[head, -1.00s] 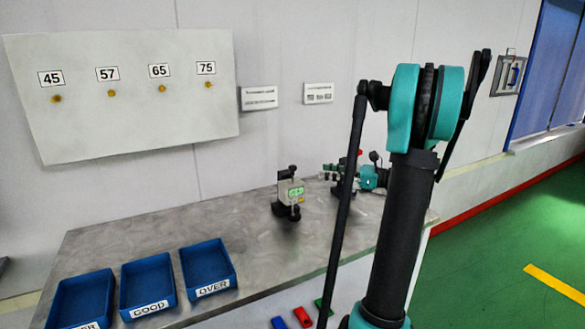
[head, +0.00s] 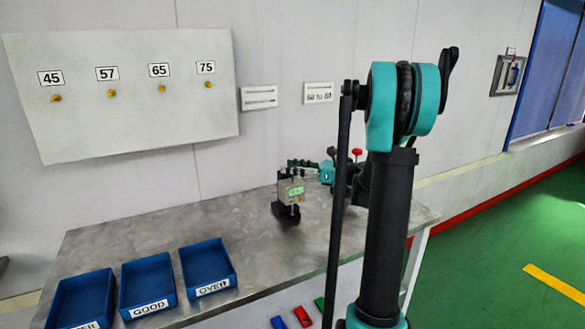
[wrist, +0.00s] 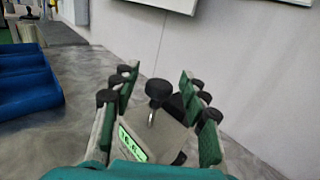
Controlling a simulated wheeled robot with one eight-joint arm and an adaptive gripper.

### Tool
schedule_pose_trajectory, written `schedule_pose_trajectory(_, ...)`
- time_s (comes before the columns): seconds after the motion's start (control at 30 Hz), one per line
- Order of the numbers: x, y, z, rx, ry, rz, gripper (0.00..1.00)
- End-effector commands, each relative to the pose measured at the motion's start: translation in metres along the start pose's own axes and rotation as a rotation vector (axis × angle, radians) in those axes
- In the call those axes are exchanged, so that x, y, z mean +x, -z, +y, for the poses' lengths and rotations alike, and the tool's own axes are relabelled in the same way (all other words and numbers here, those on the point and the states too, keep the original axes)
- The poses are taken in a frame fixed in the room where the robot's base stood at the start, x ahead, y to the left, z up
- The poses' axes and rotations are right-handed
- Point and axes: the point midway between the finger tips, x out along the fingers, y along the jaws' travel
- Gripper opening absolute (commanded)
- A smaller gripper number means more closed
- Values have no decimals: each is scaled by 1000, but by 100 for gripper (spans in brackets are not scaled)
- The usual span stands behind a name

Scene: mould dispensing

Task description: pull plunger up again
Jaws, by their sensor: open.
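The dial gauge (head: 291,196) is a small grey device with a lit green display, standing on the metal bench. Its plunger has a round black knob (wrist: 158,89) on a thin metal stem, seen in the wrist view above the gauge body (wrist: 160,134). My gripper (wrist: 159,72) is open, with one green finger on each side of the knob and a gap to it on both sides. In the head view my gripper (head: 303,164) is at the top of the gauge and hides the knob. The display digits are too blurred to read surely.
Blue trays (head: 208,264) labelled OVER, GOOD and a partly cut-off word stand at the bench's (head: 250,225) front left. Red, blue and green pieces (head: 302,316) lie at the lower edge. A board (head: 125,95) with numbered pegs hangs on the wall behind.

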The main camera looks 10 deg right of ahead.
Motion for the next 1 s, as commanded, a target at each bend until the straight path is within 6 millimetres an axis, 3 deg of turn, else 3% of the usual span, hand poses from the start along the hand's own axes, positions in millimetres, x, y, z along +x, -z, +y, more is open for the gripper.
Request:
schedule_pose_trajectory(0.1, 0, 0, 0, 0, 0, 0, 43)
schedule_pose_trajectory(0.47, 0, 0, 0, 0, 0, 0, 0)
schedule_pose_trajectory(0.77, 0, -1, 0, 0, 0, 0, 0)
schedule_pose_trajectory(1.0, -1, -17, 0, 0, 0, 0, 0)
